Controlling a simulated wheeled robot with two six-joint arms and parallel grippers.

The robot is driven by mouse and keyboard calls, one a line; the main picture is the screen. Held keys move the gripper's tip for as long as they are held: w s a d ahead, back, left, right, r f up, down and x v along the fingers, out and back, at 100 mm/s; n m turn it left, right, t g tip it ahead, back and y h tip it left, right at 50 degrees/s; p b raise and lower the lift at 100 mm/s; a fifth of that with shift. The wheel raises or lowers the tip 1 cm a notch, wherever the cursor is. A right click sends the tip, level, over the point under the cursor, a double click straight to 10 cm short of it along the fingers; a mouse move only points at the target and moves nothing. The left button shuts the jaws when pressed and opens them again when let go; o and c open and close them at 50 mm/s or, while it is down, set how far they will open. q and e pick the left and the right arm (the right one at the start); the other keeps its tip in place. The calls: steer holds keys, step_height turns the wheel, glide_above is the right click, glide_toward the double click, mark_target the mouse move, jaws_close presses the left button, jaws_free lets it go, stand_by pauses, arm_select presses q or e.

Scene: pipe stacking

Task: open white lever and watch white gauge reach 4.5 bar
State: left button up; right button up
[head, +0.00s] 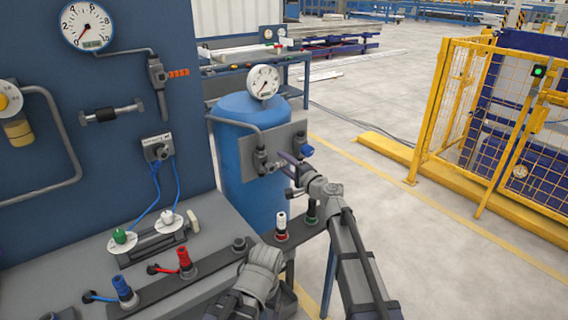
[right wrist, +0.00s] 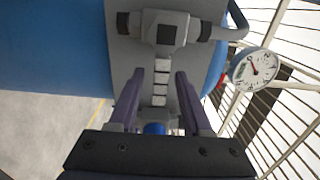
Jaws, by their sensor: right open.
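The white lever (right wrist: 160,84), a pale banded bar, sticks out from a dark valve body on a grey plate (head: 286,142) by the blue tank. In the right wrist view it lies between the two purple-grey fingers of my open right gripper (right wrist: 158,92), with a gap on each side. In the head view my right gripper (head: 291,166) is at this valve, and its fingers partly hide the lever. The round white gauge (head: 263,82) tops the tank and also shows in the right wrist view (right wrist: 253,68); its reading is too small to tell. My left gripper (head: 262,272) is low at centre, jaws unclear.
A blue panel at left carries another white-faced gauge (head: 87,26). Several coloured plugs, including a red one (head: 184,257) and a blue one (head: 123,288), stand on the bench below. A yellow mesh fence (head: 490,120) is at right. The floor between is free.

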jaws_close()
stand_by(0.3)
steer(key=shift+s, duration=0.1)
stand_by(1.0)
